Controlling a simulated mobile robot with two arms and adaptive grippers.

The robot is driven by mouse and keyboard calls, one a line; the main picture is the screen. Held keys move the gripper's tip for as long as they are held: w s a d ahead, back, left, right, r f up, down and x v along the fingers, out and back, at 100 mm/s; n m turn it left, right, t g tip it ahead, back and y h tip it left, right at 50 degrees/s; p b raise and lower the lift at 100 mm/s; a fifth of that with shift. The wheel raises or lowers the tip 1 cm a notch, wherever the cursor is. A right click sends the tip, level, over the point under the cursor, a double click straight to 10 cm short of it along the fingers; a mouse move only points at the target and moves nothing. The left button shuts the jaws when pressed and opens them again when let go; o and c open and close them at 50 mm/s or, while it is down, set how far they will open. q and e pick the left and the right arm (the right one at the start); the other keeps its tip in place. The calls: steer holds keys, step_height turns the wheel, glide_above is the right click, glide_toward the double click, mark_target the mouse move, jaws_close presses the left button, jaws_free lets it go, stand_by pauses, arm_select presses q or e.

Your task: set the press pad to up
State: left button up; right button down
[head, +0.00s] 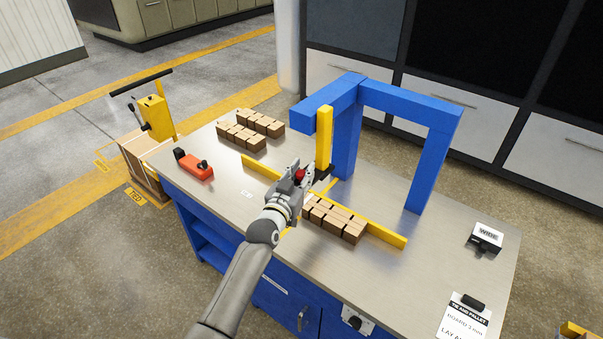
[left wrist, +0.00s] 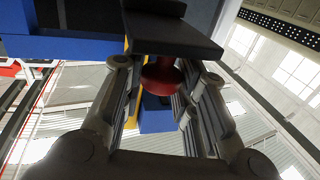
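The press has a blue frame (head: 345,140) standing on the bench and a yellow upright bar (head: 324,140) with a dark pad (head: 322,174) at its lower end. A red knob (head: 300,174) sits beside the pad. My left gripper (head: 297,177) reaches up from the front to the knob. In the left wrist view the red knob (left wrist: 162,76) fills the gap between the fingers of my left gripper (left wrist: 162,82), with a dark plate (left wrist: 170,35) just above. The fingers look shut on the knob. My right gripper is not in view.
Brown boxes (head: 334,219) stand by a yellow rail (head: 378,232) on the metal bench (head: 420,285). More boxes (head: 241,137) and an orange tool (head: 194,165) are at the left. A sign marked WIDE (head: 486,236) and a notice (head: 465,317) are at the right.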

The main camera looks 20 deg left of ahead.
arm_select(q)
steer(key=o, duration=0.4)
steer(key=shift+r, duration=0.35)
steer(key=shift+f, duration=0.1)
steer(key=shift+f, duration=0.1)
steer(key=s, duration=0.8)
steer(key=s+a, duration=0.1)
steer(key=s, duration=0.3)
